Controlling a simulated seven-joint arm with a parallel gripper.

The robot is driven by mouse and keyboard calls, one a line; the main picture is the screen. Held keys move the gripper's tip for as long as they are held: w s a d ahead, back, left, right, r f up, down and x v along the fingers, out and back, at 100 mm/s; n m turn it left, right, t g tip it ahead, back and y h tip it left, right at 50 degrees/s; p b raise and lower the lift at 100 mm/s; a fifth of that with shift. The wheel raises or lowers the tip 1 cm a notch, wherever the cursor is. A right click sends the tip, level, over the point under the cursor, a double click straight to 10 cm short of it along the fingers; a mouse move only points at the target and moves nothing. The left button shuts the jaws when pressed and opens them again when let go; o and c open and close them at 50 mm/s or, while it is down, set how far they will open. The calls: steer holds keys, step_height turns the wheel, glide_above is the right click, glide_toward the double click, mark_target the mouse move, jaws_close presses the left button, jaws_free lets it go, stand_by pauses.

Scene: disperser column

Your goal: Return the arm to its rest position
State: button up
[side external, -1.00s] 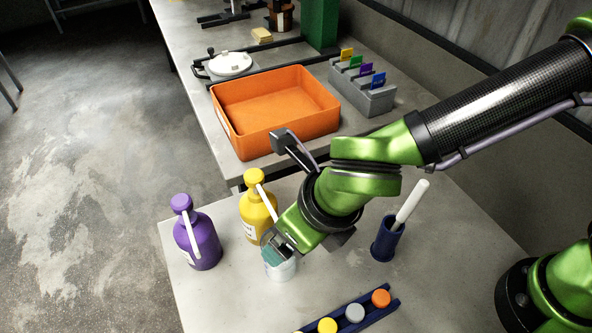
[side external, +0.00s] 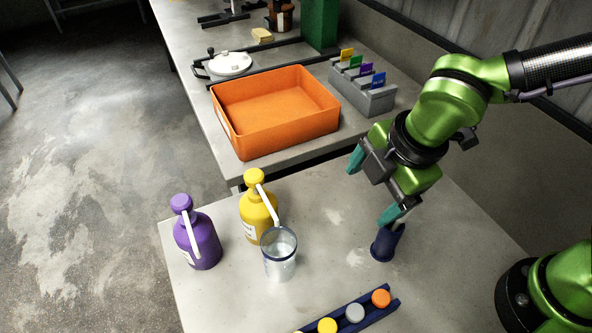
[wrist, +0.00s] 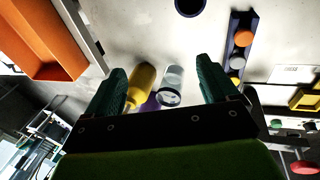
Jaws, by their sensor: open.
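My gripper (side external: 366,195) is open and empty, its two teal fingers apart. In the side view it is above the table at the right, with one finger in front of the navy holder (side external: 384,247). In the wrist view my gripper (wrist: 162,74) shows nothing between its fingertips but the table and objects farther below. The clear beaker (side external: 280,262) stands upright on the table, apart from my gripper.
A yellow bottle (side external: 257,215) and a purple bottle (side external: 200,243) stand left of the beaker. A rack with coloured caps (side external: 354,313) lies in front. An orange tray (side external: 322,124) and a grey card rack (side external: 372,100) sit on the back table.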

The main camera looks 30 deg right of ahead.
steer(key=s+d+r+m+t, duration=0.1)
steer(key=d+r+m, duration=0.3)
steer(key=d+m, duration=0.6)
steer(key=s+d+r+m+t, duration=0.1)
steer(key=d+r+m+t, duration=0.2)
steer(key=d+m, duration=0.7)
steer(key=shift+s+r+m+y, duration=0.35)
steer(key=shift+r+m, duration=0.2)
steer(key=shift+m, duration=0.65)
